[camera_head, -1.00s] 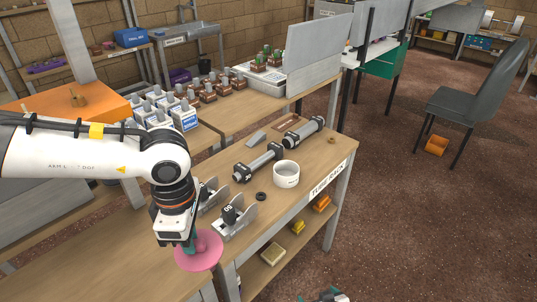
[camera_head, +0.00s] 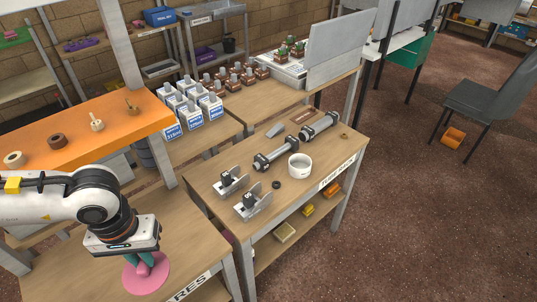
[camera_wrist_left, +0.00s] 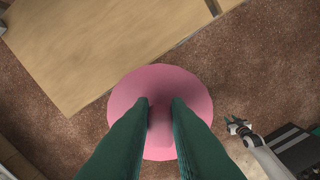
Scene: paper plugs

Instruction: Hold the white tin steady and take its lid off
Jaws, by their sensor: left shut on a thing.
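The white tin (camera_head: 299,166) stands upright on the wooden table; its top looks open, with no lid on it. My left gripper (camera_head: 143,262) is shut on the knob of a pink round disc (camera_head: 148,280), which looks like a lid. In the left wrist view the green fingers (camera_wrist_left: 160,118) press on both sides of the pink knob, and the pink disc (camera_wrist_left: 190,90) is held out over the floor beside a table edge. My right gripper (camera_wrist_left: 238,127) shows small at the right of the left wrist view, away from the disc; its jaws are too small to read.
Beside the tin lie dark-ended tubes (camera_head: 276,155), a small black ring (camera_head: 277,184) and metal brackets (camera_head: 252,206). An orange shelf (camera_head: 80,137) with small parts stands above my left arm. The nearer tabletop (camera_head: 190,235) is mostly bare.

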